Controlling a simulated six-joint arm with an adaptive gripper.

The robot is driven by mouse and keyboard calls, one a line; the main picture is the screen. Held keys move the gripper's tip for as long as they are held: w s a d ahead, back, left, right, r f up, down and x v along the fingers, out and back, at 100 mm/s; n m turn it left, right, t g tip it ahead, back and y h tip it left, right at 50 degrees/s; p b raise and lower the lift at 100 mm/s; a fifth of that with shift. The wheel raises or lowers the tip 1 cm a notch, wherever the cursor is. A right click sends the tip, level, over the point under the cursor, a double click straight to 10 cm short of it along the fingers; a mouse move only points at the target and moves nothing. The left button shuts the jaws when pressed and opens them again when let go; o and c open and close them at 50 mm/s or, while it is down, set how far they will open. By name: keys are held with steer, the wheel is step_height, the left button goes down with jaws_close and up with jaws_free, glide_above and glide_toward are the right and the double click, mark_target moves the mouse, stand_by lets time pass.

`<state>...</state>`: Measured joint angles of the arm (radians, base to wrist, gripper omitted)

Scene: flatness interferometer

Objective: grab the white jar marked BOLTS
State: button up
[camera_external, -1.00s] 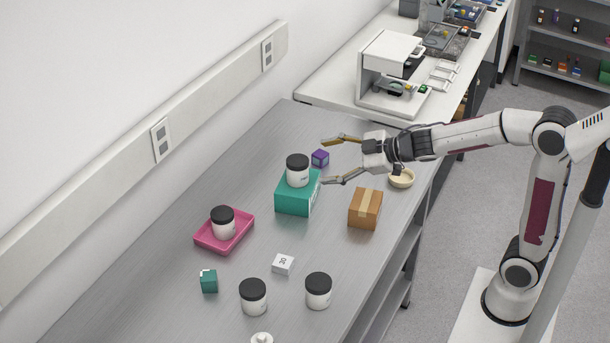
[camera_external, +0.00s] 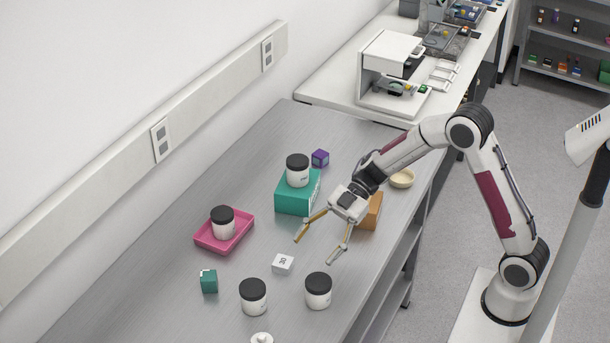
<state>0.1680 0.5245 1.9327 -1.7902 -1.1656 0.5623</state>
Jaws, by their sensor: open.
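Several white jars with black lids stand upright, and their labels are too small to read. One jar (camera_external: 297,172) is on the teal box (camera_external: 294,200). Another jar (camera_external: 223,224) is in the pink tray (camera_external: 208,241). Two more stand on the bench at the front, a left jar (camera_external: 253,298) and a right jar (camera_external: 318,292). I cannot tell which is marked BOLTS. My gripper (camera_external: 315,252) is open and empty above the bench, with its fingers pointing down toward the front. It is beyond the right front jar and to the right of the pink tray.
A small white block (camera_external: 283,264) lies between my gripper and the front jars. A brown box (camera_external: 371,212) is partly hidden behind my gripper. A green block (camera_external: 209,281), a purple cube (camera_external: 320,158) and a cream bowl (camera_external: 402,178) also stand on the bench (camera_external: 160,290).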

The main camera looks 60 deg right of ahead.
mark_target(326, 275)
steer(key=s+f+g, duration=0.2)
steer(key=s, duration=0.1)
steer(key=s+f+n+g+y, duration=0.1)
steer(key=s, duration=0.1)
steer(key=shift+a+f+g, duration=0.15)
steer(key=shift+g, duration=0.25)
steer(key=shift+x, duration=1.3)
steer(key=shift+w+x, duration=0.2)
steer(key=shift+x, duration=1.1)
steer(key=shift+w+x, duration=0.15)
steer(key=shift+x, duration=1.2)
steer(key=c, duration=1.3)
